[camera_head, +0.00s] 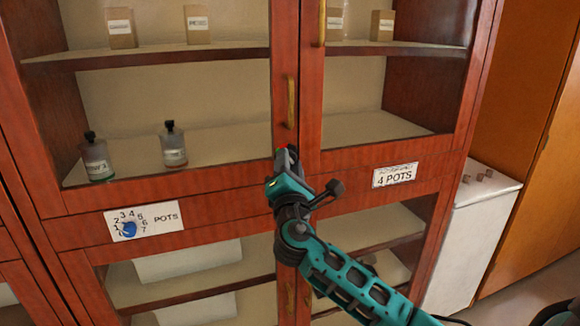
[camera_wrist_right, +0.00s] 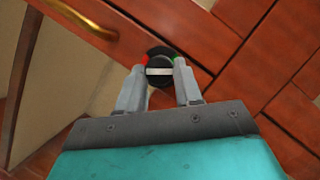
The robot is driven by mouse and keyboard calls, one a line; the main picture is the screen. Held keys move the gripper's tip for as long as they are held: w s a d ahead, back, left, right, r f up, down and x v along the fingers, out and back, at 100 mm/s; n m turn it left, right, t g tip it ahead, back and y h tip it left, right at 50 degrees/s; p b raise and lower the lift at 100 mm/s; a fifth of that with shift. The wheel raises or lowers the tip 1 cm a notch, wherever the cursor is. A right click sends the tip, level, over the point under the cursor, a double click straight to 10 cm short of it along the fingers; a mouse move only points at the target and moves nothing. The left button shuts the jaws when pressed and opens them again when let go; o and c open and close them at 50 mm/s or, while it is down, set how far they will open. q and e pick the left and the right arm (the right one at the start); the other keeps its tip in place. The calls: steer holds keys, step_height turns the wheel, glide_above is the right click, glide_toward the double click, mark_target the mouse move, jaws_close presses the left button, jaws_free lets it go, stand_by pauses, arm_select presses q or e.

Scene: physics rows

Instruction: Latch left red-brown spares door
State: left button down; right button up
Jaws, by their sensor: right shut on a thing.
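The left red-brown door (camera_head: 36,140) is a wood frame around a clear pane. It appears to lie flush beside the right door (camera_head: 311,90). A brass handle (camera_head: 290,102) is on its right stile and also shows in the right wrist view (camera_wrist_right: 84,14). My right gripper (camera_head: 283,153) is at the lower corner of this door, where the doors meet. In the right wrist view its fingers (camera_wrist_right: 160,72) are shut on a round black latch knob (camera_wrist_right: 159,57) with a pale bar across it. In the head view my gripper hides the knob. My left gripper is out of view.
Behind the pane are two small bottles (camera_head: 174,146) and boxes on a shelf (camera_head: 150,55). Below are a dial plate (camera_head: 160,219) with a blue knob and a "4 POTS" label (camera_head: 395,175). A white-topped unit (camera_head: 480,215) stands at right.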

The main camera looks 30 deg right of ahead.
steer(key=shift+a+r+m+g+h+p, duration=0.1)
steer(key=shift+m+g+p, duration=0.35)
steer(key=shift+m, duration=0.8)
steer(key=shift+d+r+m+g+h+p, duration=0.15)
steer(key=shift+m+g+p, duration=0.35)
steer(key=shift+m, duration=0.8)
steer(key=shift+a+r+m+g+h+p, duration=0.15)
steer(key=shift+m+g+p, duration=0.3)
steer(key=shift+m, duration=0.8)
steer(key=shift+f, duration=0.1)
steer(key=o, duration=1)
steer(key=shift+o, duration=0.2)
steer(key=r+b+v, duration=0.1)
steer(key=v, duration=1.1)
steer(key=shift+s+a+f, duration=0.25)
steer(key=shift+s+f, duration=0.05)
steer(key=shift+s, duration=0.05)
